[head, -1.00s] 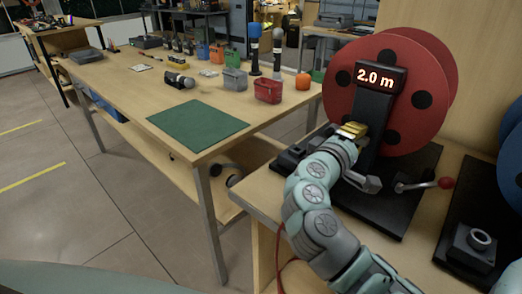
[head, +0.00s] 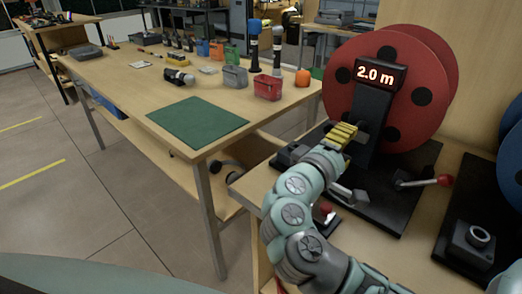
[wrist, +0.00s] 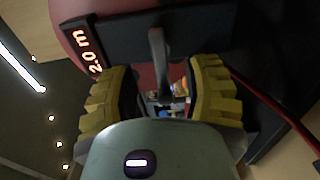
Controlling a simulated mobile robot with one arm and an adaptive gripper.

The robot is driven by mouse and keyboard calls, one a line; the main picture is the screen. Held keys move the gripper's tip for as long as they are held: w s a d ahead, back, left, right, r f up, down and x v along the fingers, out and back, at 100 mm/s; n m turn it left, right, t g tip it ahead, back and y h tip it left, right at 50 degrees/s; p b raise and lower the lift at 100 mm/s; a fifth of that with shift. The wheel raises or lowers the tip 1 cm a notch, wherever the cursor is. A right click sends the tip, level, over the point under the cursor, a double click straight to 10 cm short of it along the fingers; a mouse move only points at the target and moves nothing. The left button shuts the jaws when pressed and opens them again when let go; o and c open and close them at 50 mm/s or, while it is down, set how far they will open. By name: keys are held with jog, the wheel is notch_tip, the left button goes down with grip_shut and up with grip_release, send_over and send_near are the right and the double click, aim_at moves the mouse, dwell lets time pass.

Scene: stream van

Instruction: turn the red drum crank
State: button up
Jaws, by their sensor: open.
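The red drum (head: 372,105) stands upright on a black base at the right, behind a black post with a "2.0 m" display (head: 381,73). In the wrist view my gripper (wrist: 160,95) is open. A grey bar (wrist: 157,60) shows between or beyond its fingers; I cannot tell its depth or what it belongs to.
A second black base (head: 470,250) with a round fitting and a blue drum stands at the right edge. A small red knob (head: 327,207) shows beside my arm. A wooden table with a green mat (head: 197,122) and several containers lies left, across a gap.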

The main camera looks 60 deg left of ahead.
jog(key=v, duration=0.6)
jog(key=shift+s, duration=0.25)
jog(key=shift+d, duration=0.1)
